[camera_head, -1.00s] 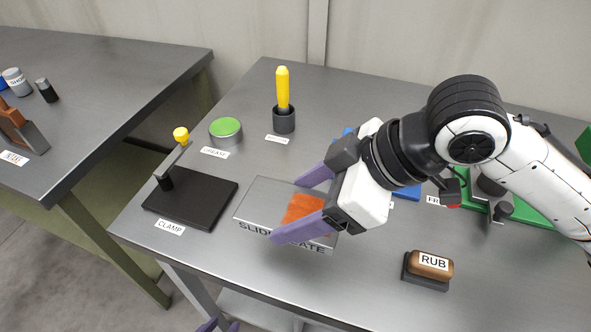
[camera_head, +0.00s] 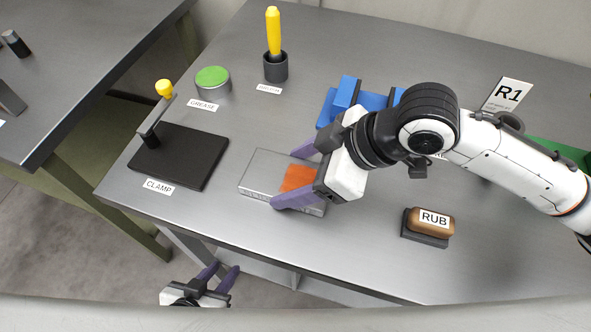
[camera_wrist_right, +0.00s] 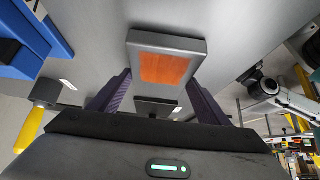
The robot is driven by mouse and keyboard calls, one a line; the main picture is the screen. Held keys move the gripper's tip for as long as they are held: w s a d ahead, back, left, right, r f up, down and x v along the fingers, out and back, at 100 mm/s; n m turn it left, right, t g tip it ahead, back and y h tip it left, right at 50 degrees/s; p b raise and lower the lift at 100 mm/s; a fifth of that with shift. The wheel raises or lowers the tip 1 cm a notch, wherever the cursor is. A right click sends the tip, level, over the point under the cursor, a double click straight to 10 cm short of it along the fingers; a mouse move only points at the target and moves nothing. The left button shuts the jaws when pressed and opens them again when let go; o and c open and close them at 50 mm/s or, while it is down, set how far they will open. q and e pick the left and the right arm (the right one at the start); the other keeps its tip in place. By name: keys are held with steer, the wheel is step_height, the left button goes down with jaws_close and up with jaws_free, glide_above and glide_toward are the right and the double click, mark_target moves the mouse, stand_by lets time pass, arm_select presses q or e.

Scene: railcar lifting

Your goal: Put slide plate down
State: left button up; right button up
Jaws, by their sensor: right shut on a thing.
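The slide plate (camera_head: 260,172) is a flat grey metal block with an orange patch on top. It is at the front left of the table (camera_head: 330,235), to the right of the clamp. My right gripper (camera_head: 288,178) is shut on it, one purple finger along each long side. The plate looks level and low over the table; I cannot tell whether it touches. In the right wrist view the plate (camera_wrist_right: 190,44) shows beyond the fingers with its orange patch. My left gripper (camera_head: 222,275) is empty below the table's front edge, its fingers apart.
The clamp's black base (camera_head: 180,158) is close on the left. A green-topped grease tin (camera_head: 213,82) and a yellow-handled tool in a dark cup (camera_head: 275,66) stand behind. A blue fixture (camera_head: 345,95) is behind my right gripper. The RUB block (camera_head: 430,224) is at right.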

steer(key=o, duration=1.3)
steer(key=shift+d+r, duration=0.25)
steer(key=shift+r, duration=0.15)
steer(key=v, duration=1.1)
steer(key=shift+s+d+p, duration=0.1)
steer(key=shift+p, duration=0.3)
